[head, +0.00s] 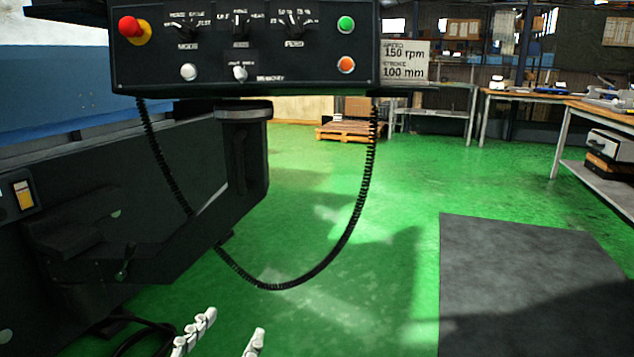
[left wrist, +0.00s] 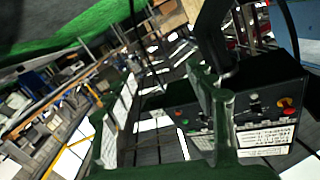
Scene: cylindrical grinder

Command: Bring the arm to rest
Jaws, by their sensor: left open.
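My left gripper (head: 234,324) shows at the bottom edge of the head view, its two pale fingers apart with nothing between them. It hangs over the green floor, below the control panel (head: 245,75) and its looping black cable (head: 350,225). In the left wrist view the two fingers of my left gripper (left wrist: 165,105) also stand apart and empty. The control panel (left wrist: 265,112) appears tilted behind the right finger there. My right gripper is in neither view.
The dark machine body (head: 95,215) stands close on the left. A grey mat (head: 530,280) lies on the open green floor at right. Workbenches (head: 525,95) and a wooden pallet (head: 345,132) stand farther back.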

